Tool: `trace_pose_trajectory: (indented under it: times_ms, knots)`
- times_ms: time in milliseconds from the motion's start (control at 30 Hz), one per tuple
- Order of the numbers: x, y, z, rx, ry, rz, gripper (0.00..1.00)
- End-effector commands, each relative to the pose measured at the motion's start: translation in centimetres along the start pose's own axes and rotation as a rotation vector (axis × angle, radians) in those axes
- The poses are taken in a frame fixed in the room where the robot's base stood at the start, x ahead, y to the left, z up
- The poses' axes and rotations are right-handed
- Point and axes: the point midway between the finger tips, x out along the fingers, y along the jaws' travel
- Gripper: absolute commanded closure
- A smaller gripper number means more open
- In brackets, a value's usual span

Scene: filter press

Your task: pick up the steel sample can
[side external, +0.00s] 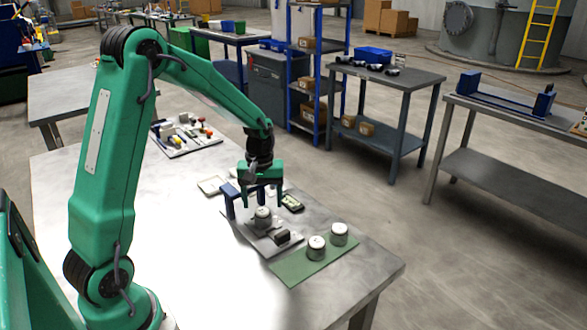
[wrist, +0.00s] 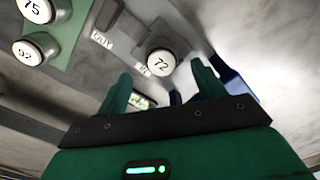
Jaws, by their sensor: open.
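Three similar grey cans with white numbered lids are in view. The can marked 72 (wrist: 162,61) sits by the IN label on a grey plate; it also shows in the side view (side external: 263,218). Cans marked 75 (wrist: 36,9) and 92 (wrist: 35,50) stand on a green mat; the side view shows these two cans (side external: 316,250) (side external: 339,235). My gripper (side external: 262,202) is open and empty, pointing down just above can 72. In the wrist view its fingers (wrist: 160,76) lie to either side below that can.
A blue bracket (side external: 229,203) stands close left of my gripper. A dark block (side external: 282,237) lies on the grey plate (side external: 259,243). The green mat (side external: 293,271) is near the table's right edge. A tray of small parts (side external: 185,138) lies farther back.

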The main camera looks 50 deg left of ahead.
Motion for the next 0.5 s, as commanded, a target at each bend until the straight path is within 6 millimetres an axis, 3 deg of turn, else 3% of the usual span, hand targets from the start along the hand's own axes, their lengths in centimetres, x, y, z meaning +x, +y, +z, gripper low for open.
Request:
trace_pose_trajectory:
  times_ms: [500]
  knots:
    - [4.8, -0.3, 0.0, 0.000, -0.002, -0.001, 0.31]
